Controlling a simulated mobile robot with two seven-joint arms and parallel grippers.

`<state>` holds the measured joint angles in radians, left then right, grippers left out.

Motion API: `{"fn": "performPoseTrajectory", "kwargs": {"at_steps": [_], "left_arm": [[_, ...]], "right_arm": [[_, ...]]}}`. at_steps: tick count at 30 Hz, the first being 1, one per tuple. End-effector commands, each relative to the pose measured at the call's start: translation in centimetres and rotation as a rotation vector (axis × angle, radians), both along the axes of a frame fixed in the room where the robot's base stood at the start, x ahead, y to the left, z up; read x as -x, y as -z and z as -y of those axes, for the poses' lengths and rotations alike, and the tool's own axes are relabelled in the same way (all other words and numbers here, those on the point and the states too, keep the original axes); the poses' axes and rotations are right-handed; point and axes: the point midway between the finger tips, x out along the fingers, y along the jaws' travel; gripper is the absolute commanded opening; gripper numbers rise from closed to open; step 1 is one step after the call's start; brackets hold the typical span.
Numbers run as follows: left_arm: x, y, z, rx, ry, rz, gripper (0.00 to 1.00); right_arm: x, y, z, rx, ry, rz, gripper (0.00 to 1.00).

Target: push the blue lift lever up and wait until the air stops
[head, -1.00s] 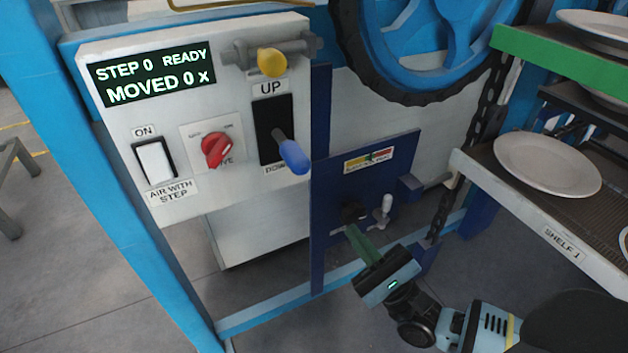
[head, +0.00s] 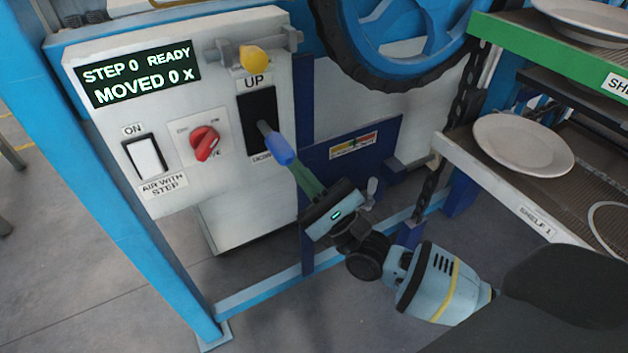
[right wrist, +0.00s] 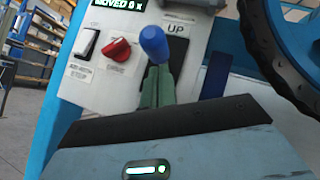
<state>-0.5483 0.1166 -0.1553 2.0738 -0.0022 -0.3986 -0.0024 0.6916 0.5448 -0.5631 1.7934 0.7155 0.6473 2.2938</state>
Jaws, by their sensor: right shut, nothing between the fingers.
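The blue lift lever (head: 276,147) sticks out of a black slot plate (head: 258,108) on the white control panel, below the UP label. It points down and outward, its blue knob near the lower end of the plate. My right gripper (head: 298,170) is shut and empty, its green fingertips just below and right of the knob. In the right wrist view the blue knob (right wrist: 153,42) shows just beyond the fingertips (right wrist: 157,84); I cannot tell whether they touch. The display (head: 138,80) reads STEP 0 READY, MOVED 0 x. My left gripper is not in view.
A red rotary switch (head: 205,142), a white rocker switch (head: 147,157) marked ON and a yellow knob (head: 254,58) are on the panel. A blue wheel (head: 405,30) stands above right. Shelves with plates (head: 523,146) are at the right.

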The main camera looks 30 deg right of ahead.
Motion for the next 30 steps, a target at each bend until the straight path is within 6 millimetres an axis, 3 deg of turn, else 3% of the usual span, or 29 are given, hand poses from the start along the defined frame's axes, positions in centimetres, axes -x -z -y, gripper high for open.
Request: {"fn": "performPoseTrajectory", "kwargs": {"at_steps": [17,30], "left_arm": [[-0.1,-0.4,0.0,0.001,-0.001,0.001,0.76],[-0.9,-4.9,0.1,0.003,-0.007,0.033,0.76]], "right_arm": [[0.1,-0.9,-0.4,0.001,0.001,-0.006,0.00],[0.5,-3.4,-0.3,0.005,0.003,-0.153,0.00]]}}
